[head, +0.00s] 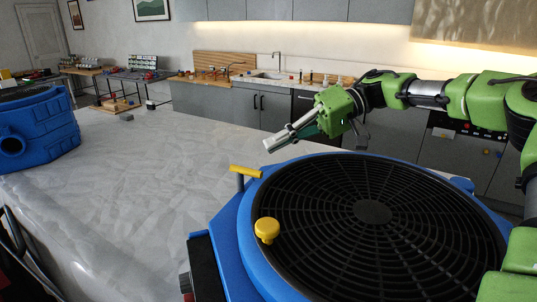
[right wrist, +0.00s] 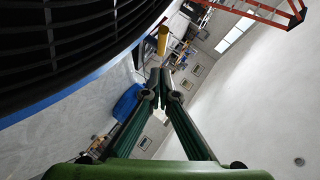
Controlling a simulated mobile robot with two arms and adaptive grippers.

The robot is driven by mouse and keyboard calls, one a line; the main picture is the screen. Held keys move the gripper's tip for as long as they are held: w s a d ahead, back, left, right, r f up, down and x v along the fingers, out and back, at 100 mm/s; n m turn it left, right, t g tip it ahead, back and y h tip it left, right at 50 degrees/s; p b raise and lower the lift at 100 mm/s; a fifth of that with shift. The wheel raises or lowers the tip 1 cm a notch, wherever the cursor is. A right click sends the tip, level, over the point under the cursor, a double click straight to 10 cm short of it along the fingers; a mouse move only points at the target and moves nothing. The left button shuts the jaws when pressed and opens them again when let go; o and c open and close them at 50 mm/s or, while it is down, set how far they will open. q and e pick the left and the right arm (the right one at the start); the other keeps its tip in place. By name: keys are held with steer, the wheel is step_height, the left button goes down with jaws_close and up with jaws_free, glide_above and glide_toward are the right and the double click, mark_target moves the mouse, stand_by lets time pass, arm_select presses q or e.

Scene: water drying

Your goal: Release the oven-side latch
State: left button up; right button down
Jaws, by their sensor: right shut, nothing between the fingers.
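A large blue air mover (head: 228,245) with a round black grille (head: 330,200) stands in front of me. A yellow T-shaped handle (head: 246,170) on a dark stem sticks up at its left rim, and a round yellow knob (head: 267,228) sits nearer. I cannot tell from these frames which part is the oven-side latch. My right gripper (head: 270,145) is shut and empty, above the grille's far left edge and apart from the yellow handle. In the right wrist view its fingertips (right wrist: 160,76) meet, with a yellow part (right wrist: 162,40) beyond. My left gripper is out of view.
The oven front (head: 468,130) with red knobs is behind my right arm. A grey stone-look surface (head: 130,170) is largely clear at left. A second blue machine (head: 35,130) stands at the far left. Kitchen counters (head: 225,105) line the back wall.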

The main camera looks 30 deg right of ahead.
mark_target(269, 174)
steer(key=shift+s+a+f+p, duration=0.3)
steer(key=shift+a+f, duration=0.1)
steer(key=shift+a, duration=0.2)
steer(key=shift+s+a+f+p, duration=0.15)
steer(key=shift+s+a+f, duration=0.2)
steer(key=shift+a, duration=0.25)
steer(key=shift+s+a+f, duration=0.25)
steer(key=shift+s+f, duration=0.05)
steer(key=shift+f, duration=0.05)
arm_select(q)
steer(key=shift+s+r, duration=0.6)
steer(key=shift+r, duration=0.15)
arm_select(e)
steer(key=shift+a+f, duration=0.1)
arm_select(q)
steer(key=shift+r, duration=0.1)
